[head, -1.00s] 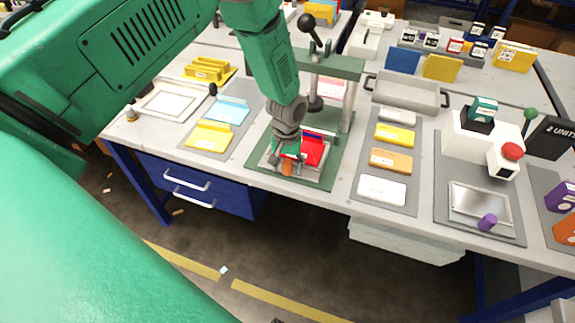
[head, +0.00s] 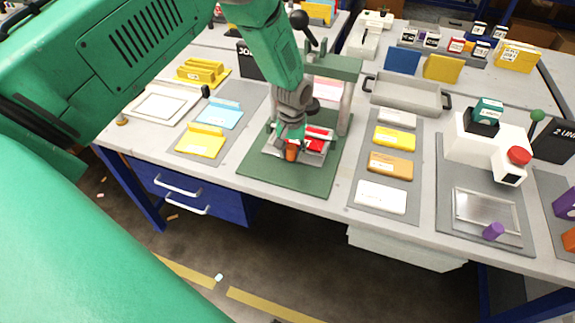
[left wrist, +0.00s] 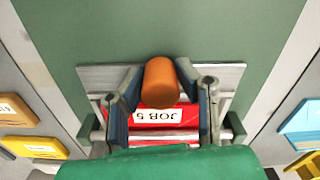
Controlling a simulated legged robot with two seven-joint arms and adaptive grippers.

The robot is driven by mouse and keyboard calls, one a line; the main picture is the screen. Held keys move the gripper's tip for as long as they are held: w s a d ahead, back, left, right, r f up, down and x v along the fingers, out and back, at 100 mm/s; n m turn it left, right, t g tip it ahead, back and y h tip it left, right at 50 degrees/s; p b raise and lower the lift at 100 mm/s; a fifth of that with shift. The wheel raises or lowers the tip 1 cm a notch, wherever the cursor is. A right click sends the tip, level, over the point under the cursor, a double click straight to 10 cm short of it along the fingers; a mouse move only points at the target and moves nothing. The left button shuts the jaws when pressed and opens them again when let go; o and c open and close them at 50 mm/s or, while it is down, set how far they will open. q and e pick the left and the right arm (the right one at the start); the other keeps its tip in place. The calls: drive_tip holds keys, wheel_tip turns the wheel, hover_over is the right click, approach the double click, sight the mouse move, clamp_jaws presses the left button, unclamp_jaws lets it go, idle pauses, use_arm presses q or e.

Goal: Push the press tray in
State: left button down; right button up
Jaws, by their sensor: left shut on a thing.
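The press tray is a flat silver slide (left wrist: 228,75) with an upright orange knob (left wrist: 160,85) at its front. It carries a red block (left wrist: 155,120) labelled "JOB 5". In the head view the orange knob (head: 291,153) and part of the red block (head: 320,134) show above the press's green base plate (head: 285,179). My left gripper (left wrist: 160,78) is shut on the orange knob, one finger on each side; in the head view it (head: 291,138) hides part of the tray. The green press frame (head: 340,65) stands behind, with a black-ball lever (head: 299,19). My right gripper is not in view.
Left of the press, a grey mat holds a yellow piece (head: 201,141) and a blue piece (head: 219,114). To the right, another mat carries several bars, including an orange one (head: 391,165). The front of the green base plate is clear.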

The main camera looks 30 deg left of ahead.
sight(296, 143)
use_arm(q)
drive_tip(key=w, duration=0.1)
drive_tip(key=w+a+b, duration=0.1)
drive_tip(key=w, duration=0.1)
drive_tip(key=w+f+b, duration=0.1)
drive_tip(key=shift+w+a, duration=0.2)
drive_tip(key=shift+w, duration=0.1)
drive_tip(key=shift+w+r+b, duration=0.15)
drive_tip(key=shift+r+b, duration=0.1)
drive_tip(key=shift+b, duration=0.1)
drive_tip(key=shift+r, duration=0.2)
drive_tip(key=shift+w+d+r, duration=0.15)
drive_tip(key=shift+w+d, duration=0.05)
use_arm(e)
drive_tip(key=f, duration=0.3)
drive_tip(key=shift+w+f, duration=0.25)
use_arm(q)
drive_tip(key=c, duration=1.2)
unclamp_jaws()
drive_tip(key=shift+a, duration=0.1)
drive_tip(key=shift+w+a, duration=0.1)
drive_tip(key=shift+a, duration=0.05)
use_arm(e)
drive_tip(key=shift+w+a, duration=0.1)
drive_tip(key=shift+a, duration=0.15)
